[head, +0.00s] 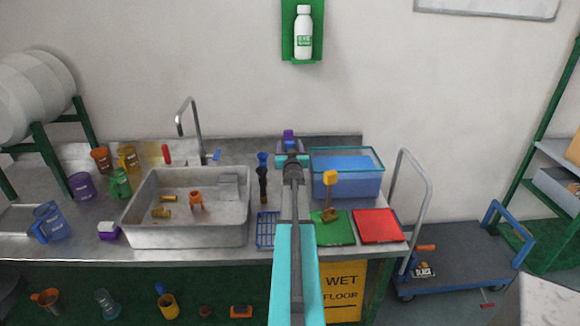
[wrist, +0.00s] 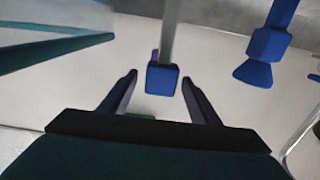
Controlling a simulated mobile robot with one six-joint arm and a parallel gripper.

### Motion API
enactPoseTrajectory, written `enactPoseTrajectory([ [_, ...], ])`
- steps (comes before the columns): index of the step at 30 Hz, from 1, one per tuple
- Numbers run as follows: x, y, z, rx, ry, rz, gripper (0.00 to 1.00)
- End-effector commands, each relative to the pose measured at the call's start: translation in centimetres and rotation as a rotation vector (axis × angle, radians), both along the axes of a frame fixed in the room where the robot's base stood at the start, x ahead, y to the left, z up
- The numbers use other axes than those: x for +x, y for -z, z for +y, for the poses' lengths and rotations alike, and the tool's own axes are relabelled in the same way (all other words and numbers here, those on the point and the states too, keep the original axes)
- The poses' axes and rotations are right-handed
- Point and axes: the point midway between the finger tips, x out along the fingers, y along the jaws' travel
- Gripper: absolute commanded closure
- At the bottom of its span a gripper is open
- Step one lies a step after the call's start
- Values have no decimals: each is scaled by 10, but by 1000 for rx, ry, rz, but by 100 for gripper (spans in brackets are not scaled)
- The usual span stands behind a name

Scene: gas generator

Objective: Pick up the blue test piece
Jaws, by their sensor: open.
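A small blue block (wrist: 162,80) on a grey stem shows in the wrist view, between the tips of my gripper (wrist: 159,77). I cannot tell how far beyond the tips it is, and no contact is visible. It looks like the blue test piece, though I cannot be sure. A second blue piece (wrist: 265,58) with a flared end is at the upper right there, outside the jaws. My gripper is open and empty.
In the head view a clear blue tub (head: 346,188) stands right of my wrist, with a green board (head: 336,236) and red board (head: 376,224) in front. A dark tool with a blue top (head: 263,161) stands close left. The metal sink (head: 140,212) lies further left.

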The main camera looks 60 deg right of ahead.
Motion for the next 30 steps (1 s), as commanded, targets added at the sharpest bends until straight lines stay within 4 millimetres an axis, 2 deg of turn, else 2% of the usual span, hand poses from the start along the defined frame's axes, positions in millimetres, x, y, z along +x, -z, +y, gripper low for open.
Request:
enactPoseTrajectory([
  [2, 0, 0, 0, 0, 0, 0, 44],
  [12, 0, 0, 0, 0, 0, 0, 100],
  [23, 1, -2, 0, -1, -2, -1, 100],
  [30, 1, -18, 1, -2, -2, -1, 100],
])
